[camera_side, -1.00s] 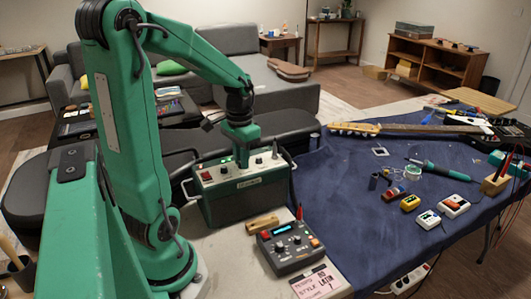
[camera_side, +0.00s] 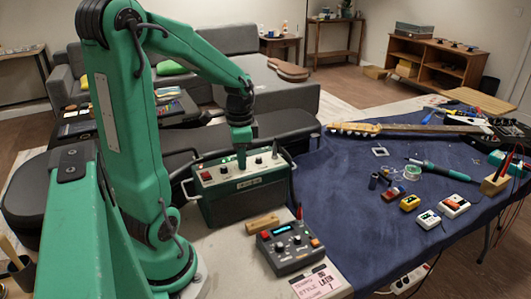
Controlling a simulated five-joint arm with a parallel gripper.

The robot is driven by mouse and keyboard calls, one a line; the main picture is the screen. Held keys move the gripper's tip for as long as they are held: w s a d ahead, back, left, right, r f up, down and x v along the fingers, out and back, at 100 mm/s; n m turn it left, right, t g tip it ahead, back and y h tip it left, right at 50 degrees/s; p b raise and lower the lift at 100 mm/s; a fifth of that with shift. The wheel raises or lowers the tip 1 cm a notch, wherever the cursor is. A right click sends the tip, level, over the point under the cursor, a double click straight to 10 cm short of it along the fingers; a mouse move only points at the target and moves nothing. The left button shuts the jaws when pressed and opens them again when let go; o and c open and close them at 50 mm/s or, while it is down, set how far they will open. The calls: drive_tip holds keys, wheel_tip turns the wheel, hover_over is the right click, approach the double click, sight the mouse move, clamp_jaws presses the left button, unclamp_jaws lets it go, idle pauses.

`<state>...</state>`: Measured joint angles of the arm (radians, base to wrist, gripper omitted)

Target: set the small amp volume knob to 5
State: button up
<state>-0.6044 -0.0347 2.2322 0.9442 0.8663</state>
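The small amp (camera_side: 248,203) is a dark green box with a light control panel on top and a handle at each end. It stands on the pale bench left of the blue cloth. A red switch (camera_side: 206,175) is at the panel's left end, and small knobs run along the panel. My gripper (camera_side: 242,165) points straight down with its tips at the middle of the panel, at or just above a knob. The tips hide that knob, so its setting and whether the fingers grip it cannot be told. The finger gap is not visible.
A grey pedal unit (camera_side: 290,247) with a lit display, a wooden block (camera_side: 262,223) and a pink note (camera_side: 316,282) lie in front of the amp. The blue cloth (camera_side: 340,220) holds a guitar neck (camera_side: 400,129), a soldering iron (camera_side: 440,168) and several small pedals.

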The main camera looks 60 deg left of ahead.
drive_tip(key=shift+o, duration=0.4)
drive_tip(key=shift+r, duration=0.1)
drive_tip(key=shift+r, duration=3.4)
drive_tip(key=shift+r, duration=0.1)
wheel_tip(320, 180, up, 6)
drive_tip(key=shift+f, duration=0.1)
drive_tip(key=s+d+f+n+t, duration=0.1)
drive_tip(key=d+t, duration=0.1)
drive_tip(key=d, duration=0.6)
drive_tip(key=s+d+f+n+t, duration=0.2)
drive_tip(key=d+t, duration=0.1)
drive_tip(key=d, duration=0.6)
drive_tip(key=shift+d+f+t, duration=0.25)
drive_tip(key=shift+d+t, duration=0.05)
